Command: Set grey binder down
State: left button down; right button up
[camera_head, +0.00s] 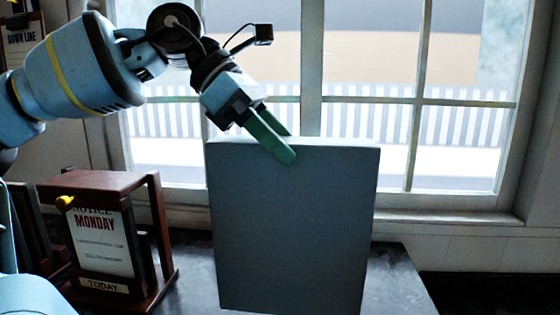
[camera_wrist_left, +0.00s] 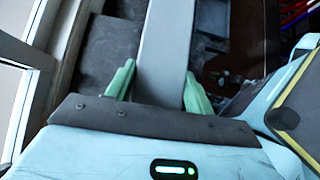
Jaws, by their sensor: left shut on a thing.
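The grey binder (camera_head: 292,225) stands upright, large and flat-faced, in the middle of the head view. My left gripper (camera_head: 277,140) reaches in from the upper left and is shut on the binder's top edge, with one green finger over its near face. In the left wrist view, the binder (camera_wrist_left: 166,40) runs between the two green fingers of the left gripper (camera_wrist_left: 155,88). The binder's lower edge meets or passes the bottom of the head view, so I cannot tell whether it touches the table. My right gripper is not in view.
A dark table (camera_head: 400,285) lies under and behind the binder, with bare surface to its right. A reddish-brown wooden frame (camera_head: 110,185) with a notice card and a yellow knob (camera_head: 64,202) stands to the left. A window (camera_head: 420,100) is behind.

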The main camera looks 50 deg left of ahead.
aim_at(221, 137)
pick_arm(q)
jog(key=shift+w+a, duration=0.1)
jog(key=shift+w, duration=0.2)
jog(key=shift+f+p, duration=0.4)
jog(key=shift+f, duration=1.45)
jog(key=c, duration=0.6)
grip_release()
jog(key=shift+f, duration=0.1)
jog(key=shift+s+r, duration=0.1)
jog(key=shift+r, duration=0.15)
jog(key=v, duration=1.1)
jog(key=shift+s+a+r, duration=0.2)
jog(key=shift+a+r, duration=0.05)
jog(key=shift+a, duration=0.05)
